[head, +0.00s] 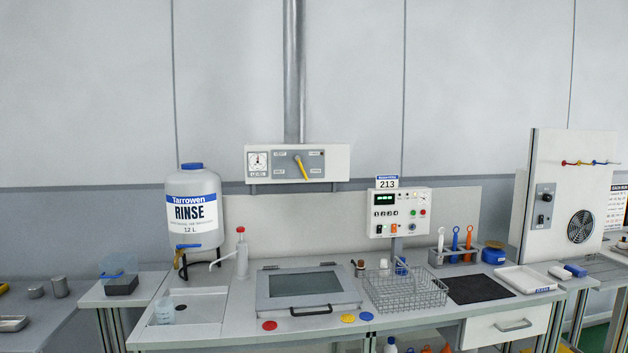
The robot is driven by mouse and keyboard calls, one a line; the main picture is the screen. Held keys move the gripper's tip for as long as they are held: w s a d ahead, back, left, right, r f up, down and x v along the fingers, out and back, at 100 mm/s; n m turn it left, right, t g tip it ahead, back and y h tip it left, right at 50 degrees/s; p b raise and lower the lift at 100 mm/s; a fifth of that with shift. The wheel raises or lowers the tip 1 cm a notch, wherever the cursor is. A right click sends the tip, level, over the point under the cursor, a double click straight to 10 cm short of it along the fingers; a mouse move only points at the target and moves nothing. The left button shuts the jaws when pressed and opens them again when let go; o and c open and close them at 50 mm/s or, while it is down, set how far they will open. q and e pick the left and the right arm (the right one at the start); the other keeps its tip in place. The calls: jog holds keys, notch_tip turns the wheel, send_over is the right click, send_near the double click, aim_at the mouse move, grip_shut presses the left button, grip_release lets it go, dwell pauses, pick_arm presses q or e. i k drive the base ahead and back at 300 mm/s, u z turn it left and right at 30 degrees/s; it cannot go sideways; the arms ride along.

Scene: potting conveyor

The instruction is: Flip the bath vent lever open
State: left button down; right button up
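A yellow lever (301,168) sits on the grey face of a white wall panel (336,160), under a vertical metal duct (294,70). The lever hangs from its pivot, pointing down and slightly right. Small labels surround it, too small to read surely. A round dial gauge (258,161) is at the panel's left. Below, a bath with a grey framed lid (308,285) and dark window is set in the bench; the lid looks shut, with a dark handle at its front. Neither of my grippers is in view, and nothing covers the lever.
A wire basket (405,291), a control box (399,213) on a post and a dark mat (478,289) are to the right. The wall around the panel is clear.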

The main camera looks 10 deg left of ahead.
aim_at(297, 158)
jog(key=z, duration=0.05)
jog(key=i, duration=1)
jog(key=u, duration=0.05)
